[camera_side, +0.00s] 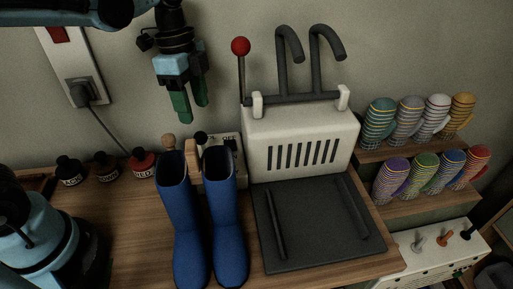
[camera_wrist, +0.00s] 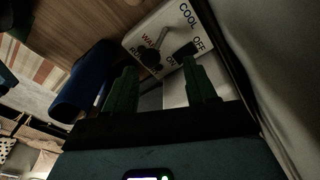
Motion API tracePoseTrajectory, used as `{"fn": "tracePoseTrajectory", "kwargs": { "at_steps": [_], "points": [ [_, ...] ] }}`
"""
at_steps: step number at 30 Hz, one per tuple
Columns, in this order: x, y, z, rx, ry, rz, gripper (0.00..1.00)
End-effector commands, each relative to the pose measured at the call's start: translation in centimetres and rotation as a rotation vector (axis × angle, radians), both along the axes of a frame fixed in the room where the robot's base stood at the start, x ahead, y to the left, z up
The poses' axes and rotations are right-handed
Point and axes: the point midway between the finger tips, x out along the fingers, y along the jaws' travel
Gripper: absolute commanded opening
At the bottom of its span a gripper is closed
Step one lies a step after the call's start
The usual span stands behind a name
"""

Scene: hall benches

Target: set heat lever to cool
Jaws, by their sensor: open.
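A white control panel (camera_side: 235,141) sits behind the blue boots, mostly hidden by them in the side view. In the wrist view the panel (camera_wrist: 138,36) carries the words COOL, OFF and ON, and a partly covered word starting WA. A lever with a metal stem and dark knob (camera_wrist: 150,58) has its knob beside the WA word, away from COOL. A second black lever (camera_wrist: 187,49) is near OFF. My gripper (camera_side: 187,115) hangs above the panel and boots, its green fingers pointing down. In the wrist view the fingers (camera_wrist: 161,83) are apart and empty.
Blue boots (camera_side: 208,225) stand in front of the panel. To the right are a white slotted machine (camera_side: 300,140) with a red-knobbed rod (camera_side: 241,47) and a dark tray (camera_side: 320,235). Labelled dark pots (camera_side: 104,164) stand left.

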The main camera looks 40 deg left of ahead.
Motion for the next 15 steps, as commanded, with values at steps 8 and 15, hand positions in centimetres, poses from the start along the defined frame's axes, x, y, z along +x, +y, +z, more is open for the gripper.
{"fn": "tracePoseTrajectory", "kwargs": {
  "at_steps": [8, 15],
  "points": [
    [-0.02, 0.06, 0.36, 0.0, 0.0, 0.0, 0.56],
    [-0.25, 0.19, 0.35, 0.003, -0.014, 0.039, 0.56]
  ]
}}
